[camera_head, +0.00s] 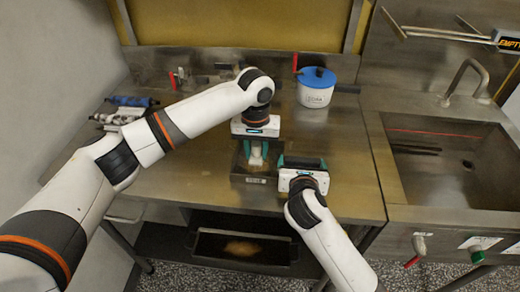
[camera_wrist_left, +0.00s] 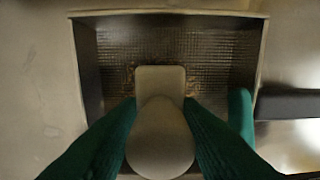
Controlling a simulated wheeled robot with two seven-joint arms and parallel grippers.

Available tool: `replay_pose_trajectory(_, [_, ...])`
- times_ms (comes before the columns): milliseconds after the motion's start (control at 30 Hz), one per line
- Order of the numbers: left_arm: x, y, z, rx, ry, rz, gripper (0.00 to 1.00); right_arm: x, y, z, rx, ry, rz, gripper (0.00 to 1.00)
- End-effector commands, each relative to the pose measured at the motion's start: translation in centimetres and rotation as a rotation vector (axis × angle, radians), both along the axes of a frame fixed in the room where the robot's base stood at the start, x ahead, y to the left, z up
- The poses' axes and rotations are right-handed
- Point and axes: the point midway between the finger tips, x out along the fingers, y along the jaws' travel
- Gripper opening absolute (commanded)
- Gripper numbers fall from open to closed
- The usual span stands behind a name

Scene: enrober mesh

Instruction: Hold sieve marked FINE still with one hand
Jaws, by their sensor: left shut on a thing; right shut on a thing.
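The sieve (camera_head: 240,172) is a grey rectangular box on the steel table, with a small label on its front too small to read. In the left wrist view its mesh floor (camera_wrist_left: 205,60) shows inside the metal walls. My left gripper (camera_head: 256,156) is shut on a pale, round-knobbed tool (camera_wrist_left: 160,140), held over the mesh; whether it touches is unclear. My right gripper (camera_head: 281,161) is at the sieve's right side, shut on its side or handle. A green finger and a dark bar (camera_wrist_left: 290,105), apparently the handle, show there in the wrist view.
A white pot with a blue lid (camera_head: 317,86) stands at the back right. Bottles or tools (camera_head: 125,110) lie at the left. A tray (camera_head: 215,243) with a brownish heap is below the table. A sink (camera_head: 450,165) is at the right. The table's front left is clear.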

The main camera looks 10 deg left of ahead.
Motion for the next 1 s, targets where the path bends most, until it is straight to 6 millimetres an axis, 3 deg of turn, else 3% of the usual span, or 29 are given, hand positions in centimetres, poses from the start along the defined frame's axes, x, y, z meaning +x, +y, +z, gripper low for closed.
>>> replay_pose_trajectory(367, [0.0,1.8,0.0,0.002,0.001,0.0,0.14,0.0,-0.1,-0.1,-0.001,0.001,-0.002,0.64])
replay_pose_trajectory(1000, [0.0,-1.0,-0.1,0.001,0.002,0.0,0.14,0.0,-0.1,-0.1,-0.001,0.001,-0.001,0.64])
